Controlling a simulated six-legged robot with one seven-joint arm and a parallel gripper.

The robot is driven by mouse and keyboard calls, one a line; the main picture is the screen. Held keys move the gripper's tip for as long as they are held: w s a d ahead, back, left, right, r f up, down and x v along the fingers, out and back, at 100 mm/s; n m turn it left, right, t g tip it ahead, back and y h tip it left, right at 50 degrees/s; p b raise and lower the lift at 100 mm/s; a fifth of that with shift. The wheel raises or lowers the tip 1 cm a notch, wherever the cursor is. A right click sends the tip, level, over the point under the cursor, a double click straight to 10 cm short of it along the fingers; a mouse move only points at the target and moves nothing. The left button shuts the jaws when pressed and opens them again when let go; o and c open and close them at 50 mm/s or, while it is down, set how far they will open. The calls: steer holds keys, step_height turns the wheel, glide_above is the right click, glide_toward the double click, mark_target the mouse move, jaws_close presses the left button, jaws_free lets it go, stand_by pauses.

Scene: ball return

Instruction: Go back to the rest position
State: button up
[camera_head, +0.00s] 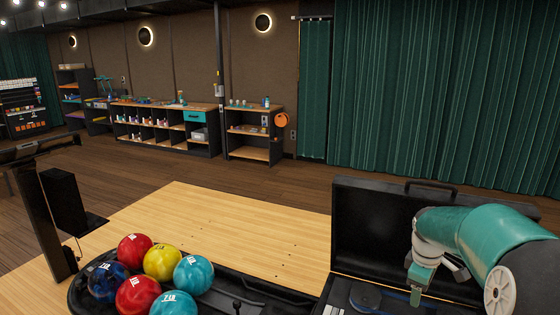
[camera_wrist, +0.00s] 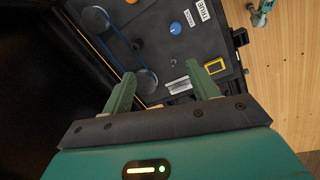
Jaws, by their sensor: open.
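My gripper (camera_wrist: 165,88) is open in the wrist view, with its two green fingers apart and nothing between them. In the head view my gripper (camera_head: 418,285) hangs at the lower right, over an open black case (camera_head: 375,228) with its lid raised. The wrist view shows a dark panel (camera_wrist: 180,55) beyond the fingers, with a blue knob, a belt and round pulleys, white labels and a small yellow-framed part. I cannot tell whether the fingers touch anything.
Several coloured bowling balls (camera_head: 163,262) sit on a black ball return (camera_head: 240,290) left of the case. The light wooden lane (camera_head: 230,220) behind is clear. Shelves (camera_head: 165,128) stand along the far wall, and green curtains (camera_head: 440,90) hang at the right.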

steer(key=s+a+r+m+t, duration=0.1)
steer(key=s+a+r, duration=0.1)
steer(key=a+r, duration=0.15)
steer(key=s+a+r+m, duration=0.1)
steer(key=s+a+r, duration=0.15)
steer(key=a, duration=0.25)
steer(key=s+a+r+m+t+y, duration=0.1)
steer(key=s+a+r+m, duration=0.1)
steer(key=s+a, duration=0.6)
steer(key=s+a+r+m+t, duration=0.2)
steer(key=s+a+m, duration=0.2)
steer(key=s+a, duration=0.4)
steer(key=shift+s+a+t+y, duration=0.3)
steer(key=shift+s+y, duration=0.1)
steer(key=shift+s, duration=0.15)
